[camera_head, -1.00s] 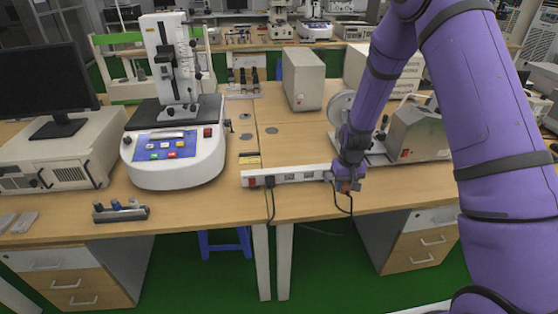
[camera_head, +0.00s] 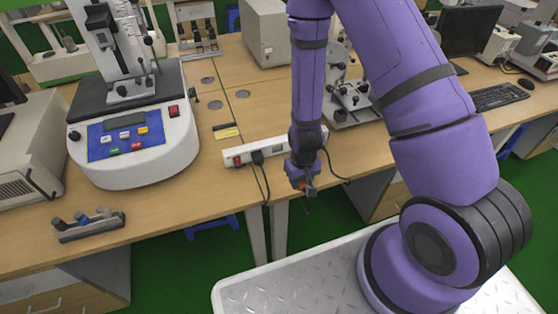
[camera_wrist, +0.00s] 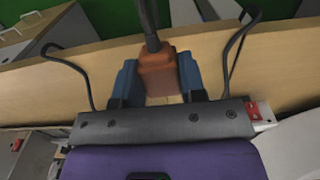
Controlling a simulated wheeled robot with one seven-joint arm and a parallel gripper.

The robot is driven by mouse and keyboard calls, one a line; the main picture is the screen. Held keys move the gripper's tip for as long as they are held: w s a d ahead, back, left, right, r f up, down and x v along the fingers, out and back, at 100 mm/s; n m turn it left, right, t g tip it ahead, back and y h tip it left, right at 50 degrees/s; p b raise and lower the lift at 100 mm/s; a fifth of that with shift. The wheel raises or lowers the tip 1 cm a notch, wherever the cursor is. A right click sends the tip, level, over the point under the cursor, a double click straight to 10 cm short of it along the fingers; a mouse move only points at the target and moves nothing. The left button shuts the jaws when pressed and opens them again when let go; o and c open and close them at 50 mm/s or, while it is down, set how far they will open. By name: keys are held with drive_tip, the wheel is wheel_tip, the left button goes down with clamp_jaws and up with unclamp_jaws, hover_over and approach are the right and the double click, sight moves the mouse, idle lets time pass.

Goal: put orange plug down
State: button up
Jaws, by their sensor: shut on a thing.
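The orange plug (camera_wrist: 158,72) sits between the two blue fingers of my gripper (camera_wrist: 158,80) in the wrist view, with its dark cable running away from its far end. My gripper (camera_head: 303,187) is shut on the plug, near the front edge of the table (camera_head: 160,205) in the head view. There the plug is only a small orange patch, mostly hidden by my gripper. I cannot tell whether the plug touches anything below it. A white power strip (camera_head: 240,158) lies on the table just behind my gripper, with a black plug (camera_head: 257,157) in it.
A large white testing machine (camera_head: 135,150) stands to the left. A small rack with knobs (camera_head: 88,226) lies at the front left. Black cables hang over the table's front edge. Bare tabletop shows between the machine and the power strip.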

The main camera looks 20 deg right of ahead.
drive_tip(key=w, duration=0.8)
drive_tip(key=w+a+f, duration=0.1)
drive_tip(key=w, duration=0.3)
drive_tip(key=shift+w, duration=0.2)
drive_tip(key=shift+w+f, duration=0.15)
drive_tip(key=shift+f, duration=1.7)
drive_tip(key=shift+f, duration=0.3)
drive_tip(key=o, duration=1)
